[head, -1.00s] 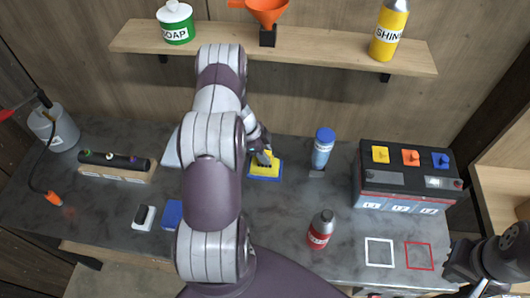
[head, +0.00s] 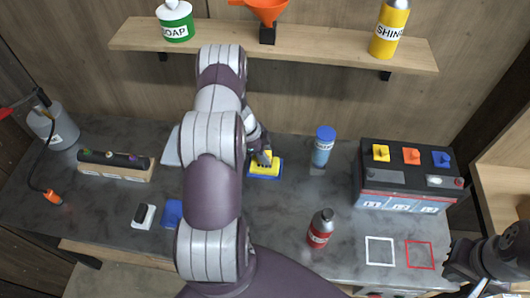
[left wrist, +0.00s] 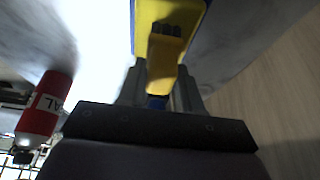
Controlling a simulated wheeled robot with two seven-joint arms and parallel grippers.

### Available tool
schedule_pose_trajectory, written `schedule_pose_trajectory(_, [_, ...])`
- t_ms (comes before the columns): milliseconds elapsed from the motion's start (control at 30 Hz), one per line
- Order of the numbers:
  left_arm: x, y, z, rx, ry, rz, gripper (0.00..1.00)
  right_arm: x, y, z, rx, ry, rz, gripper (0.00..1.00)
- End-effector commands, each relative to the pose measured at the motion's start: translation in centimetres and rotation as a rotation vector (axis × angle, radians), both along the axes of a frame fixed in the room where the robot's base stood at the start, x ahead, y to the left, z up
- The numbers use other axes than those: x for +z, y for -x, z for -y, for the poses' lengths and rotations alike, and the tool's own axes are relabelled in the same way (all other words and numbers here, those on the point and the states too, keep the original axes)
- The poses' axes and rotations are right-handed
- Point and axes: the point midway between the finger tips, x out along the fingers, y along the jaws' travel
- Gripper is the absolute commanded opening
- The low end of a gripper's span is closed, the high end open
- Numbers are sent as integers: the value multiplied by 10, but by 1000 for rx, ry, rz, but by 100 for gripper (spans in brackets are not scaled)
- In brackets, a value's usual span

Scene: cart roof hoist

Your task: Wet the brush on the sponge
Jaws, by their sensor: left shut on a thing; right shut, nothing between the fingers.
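The yellow sponge lies in a shallow blue tray (head: 265,177) near the back middle of the bench. In the left wrist view the sponge (left wrist: 182,14) fills the top centre. My left gripper (head: 263,157) is over the sponge, shut on the brush (left wrist: 163,58). The brush has a yellow body, dark bristle tufts pointing at the sponge, and a blue part between the fingers. The bristles overlap the sponge; I cannot tell if they press on it. My right gripper (head: 459,276) is shut and empty at the lower right.
A blue-capped bottle (head: 323,147) stands right of the sponge, with a battery (head: 408,178) beyond. A red bottle (head: 320,229) stands nearer the front. A blue block (head: 172,213) and a white block (head: 143,216) lie left. A shelf (head: 340,50) crosses above.

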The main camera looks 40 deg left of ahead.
Motion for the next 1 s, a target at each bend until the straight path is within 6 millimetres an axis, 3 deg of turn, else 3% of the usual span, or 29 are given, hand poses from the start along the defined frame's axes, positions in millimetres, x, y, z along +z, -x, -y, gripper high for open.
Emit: schedule_pose_trajectory(1000, [-1, 0, 0, 0, 0, 0, 10, 6, 0, 0, 0, 0, 0, 0])
